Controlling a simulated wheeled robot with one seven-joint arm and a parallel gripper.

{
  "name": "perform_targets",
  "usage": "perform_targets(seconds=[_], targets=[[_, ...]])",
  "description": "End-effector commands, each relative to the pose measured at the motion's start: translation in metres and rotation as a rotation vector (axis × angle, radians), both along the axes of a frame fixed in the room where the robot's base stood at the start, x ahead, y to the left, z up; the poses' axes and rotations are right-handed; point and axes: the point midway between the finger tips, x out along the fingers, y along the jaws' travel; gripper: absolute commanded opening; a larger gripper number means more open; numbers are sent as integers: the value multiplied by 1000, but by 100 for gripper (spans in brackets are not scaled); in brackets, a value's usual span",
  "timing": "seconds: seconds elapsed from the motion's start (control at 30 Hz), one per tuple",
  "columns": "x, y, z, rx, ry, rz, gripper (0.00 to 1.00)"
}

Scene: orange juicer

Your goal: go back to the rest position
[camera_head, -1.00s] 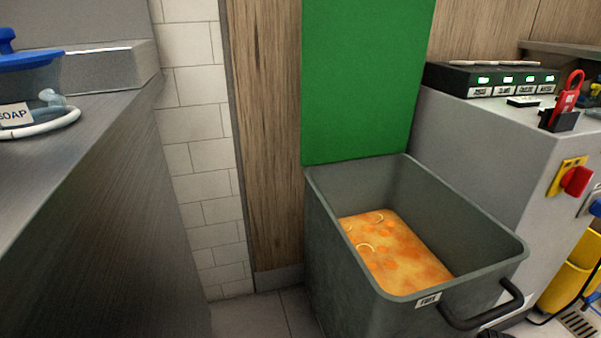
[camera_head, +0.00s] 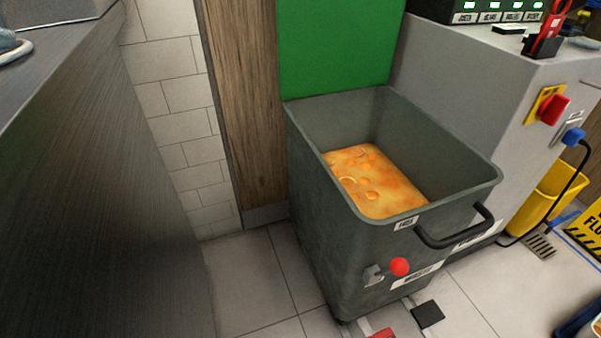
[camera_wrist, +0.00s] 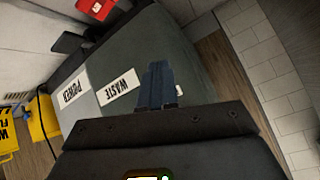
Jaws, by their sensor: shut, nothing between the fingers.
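My gripper (camera_wrist: 158,84) shows in the wrist view, its two dark blue fingers together with nothing between them. It points toward a grey surface with white labels (camera_wrist: 118,92) reading "WASTE" and "POWER", seen upside down. A gap cannot be judged, but no contact shows. My arm and gripper are not in the head view.
A grey bin (camera_head: 440,175) with orange pulp (camera_head: 372,180) inside stands open, its green lid (camera_head: 335,45) raised behind. A grey machine (camera_head: 450,75) is right of it. A yellow bucket (camera_head: 545,200) stands farther right. A dark counter (camera_head: 95,170) fills the left. Tiled floor (camera_head: 245,280) is clear between.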

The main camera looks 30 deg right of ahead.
Motion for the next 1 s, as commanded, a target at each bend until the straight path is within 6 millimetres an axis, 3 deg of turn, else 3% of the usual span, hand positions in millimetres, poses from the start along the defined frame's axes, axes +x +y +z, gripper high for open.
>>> perform_targets(seconds=[0.03,0.2,0.5,0.7,1.0], targets=[[-13,10,23,-38,-31,60,0],[-37,26,104,-178,-161,235,0],[-60,38,217,-345,-341,436,0],[-64,42,278,-405,-413,502,0],[-64,42,332,-402,-410,499,0]])
